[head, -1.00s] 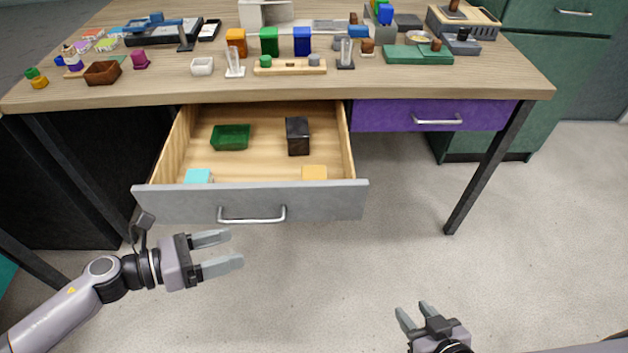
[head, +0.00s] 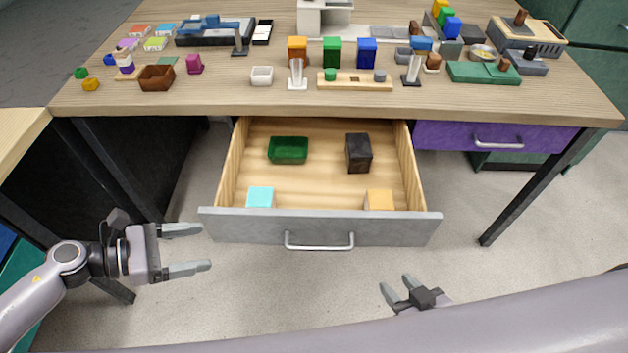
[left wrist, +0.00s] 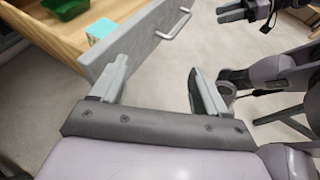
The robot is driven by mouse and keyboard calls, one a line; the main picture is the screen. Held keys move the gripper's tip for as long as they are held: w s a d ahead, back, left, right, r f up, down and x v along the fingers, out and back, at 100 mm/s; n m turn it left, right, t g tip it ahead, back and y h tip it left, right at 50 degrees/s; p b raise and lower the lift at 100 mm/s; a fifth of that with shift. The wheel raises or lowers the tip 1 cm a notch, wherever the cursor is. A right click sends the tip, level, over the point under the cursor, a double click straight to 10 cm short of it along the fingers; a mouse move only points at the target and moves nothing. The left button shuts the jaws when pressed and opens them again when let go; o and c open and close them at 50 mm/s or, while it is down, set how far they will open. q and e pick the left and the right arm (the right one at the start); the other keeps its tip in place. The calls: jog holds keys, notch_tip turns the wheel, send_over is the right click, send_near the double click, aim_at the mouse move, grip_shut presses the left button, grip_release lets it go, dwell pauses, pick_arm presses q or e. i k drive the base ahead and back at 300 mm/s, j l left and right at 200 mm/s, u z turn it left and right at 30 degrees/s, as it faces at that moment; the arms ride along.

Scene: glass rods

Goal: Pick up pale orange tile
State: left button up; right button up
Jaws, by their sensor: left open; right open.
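The pale orange tile (head: 380,200) lies in the front right corner of the open drawer (head: 320,229), partly hidden behind the drawer's front panel. My left gripper (head: 190,249) is open and empty, left of the drawer front and outside it. In the left wrist view its two fingers (left wrist: 155,85) are apart, with the drawer's front panel beyond them. My right gripper (head: 398,291) is open and empty, below and in front of the drawer's right half. One of my arm links crosses the bottom of the head view and hides part of the right gripper's arm.
The drawer also holds a cyan block (head: 260,198), a green tray (head: 288,150) and a black block (head: 358,153). The desk top (head: 220,98) above carries many small objects. A purple drawer front (head: 450,138) is on the right. Floor in front of the drawer is clear.

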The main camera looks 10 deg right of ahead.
aim_at(377, 199)
jog(key=i+l+z, duration=0.15)
jog(key=i+z, duration=0.3)
jog(key=l+z, duration=0.4)
jog(key=k+l, duration=0.05)
